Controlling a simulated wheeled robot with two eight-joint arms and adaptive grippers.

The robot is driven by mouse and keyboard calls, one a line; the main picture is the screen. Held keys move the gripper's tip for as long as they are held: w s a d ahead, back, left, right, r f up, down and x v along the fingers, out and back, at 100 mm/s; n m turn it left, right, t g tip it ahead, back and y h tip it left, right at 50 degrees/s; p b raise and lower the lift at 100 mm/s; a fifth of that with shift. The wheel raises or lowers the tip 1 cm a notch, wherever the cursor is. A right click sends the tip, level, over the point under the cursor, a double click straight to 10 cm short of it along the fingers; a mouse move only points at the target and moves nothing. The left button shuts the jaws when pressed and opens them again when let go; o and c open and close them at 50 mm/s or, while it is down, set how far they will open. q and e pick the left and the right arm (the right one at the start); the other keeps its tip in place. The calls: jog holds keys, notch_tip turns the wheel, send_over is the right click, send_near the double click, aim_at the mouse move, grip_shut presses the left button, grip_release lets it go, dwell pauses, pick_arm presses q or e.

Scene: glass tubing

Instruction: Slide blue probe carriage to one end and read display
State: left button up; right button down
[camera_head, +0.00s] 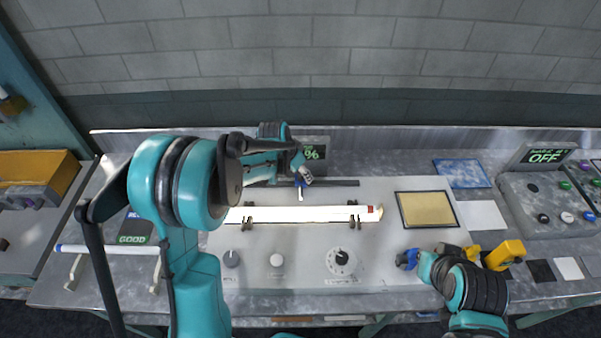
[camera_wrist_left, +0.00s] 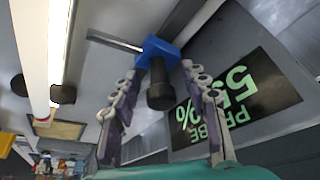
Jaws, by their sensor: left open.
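The blue probe carriage (camera_wrist_left: 157,50) sits on a metal rail (camera_wrist_left: 115,41) in the left wrist view, with a black knob (camera_wrist_left: 160,94) on it. My left gripper (camera_wrist_left: 160,72) is open, one finger on each side of the knob, with gaps visible. In the head view my left gripper (camera_head: 301,178) is at the rail (camera_head: 338,183) behind the tube, and the carriage is mostly hidden. The display (camera_wrist_left: 235,105) shows green text, PROBE and what looks like 55%, partly covered by a finger. My right gripper (camera_head: 408,259) is near the bench's front right; its jaws are unclear.
A bright glass tube (camera_head: 300,214) with a red-marked end lies on supports just in front of the rail. Knobs (camera_head: 341,262) stand on the panel before it. A tan pad (camera_head: 427,209) and a yellow object (camera_head: 505,254) are to the right.

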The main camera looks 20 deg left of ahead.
pick_arm(q)
jog(key=shift+c, duration=0.3)
grip_shut()
jog(key=s+a, duration=0.1)
jog(key=a, duration=0.3)
jog(key=s+a, duration=0.1)
jog(key=a, duration=0.3)
jog(key=s+a+b, duration=0.1)
jog(key=a, duration=0.3)
jog(key=shift+s+a, duration=0.25)
jog(key=shift+s, duration=0.05)
jog(key=shift+o, duration=0.3)
grip_release()
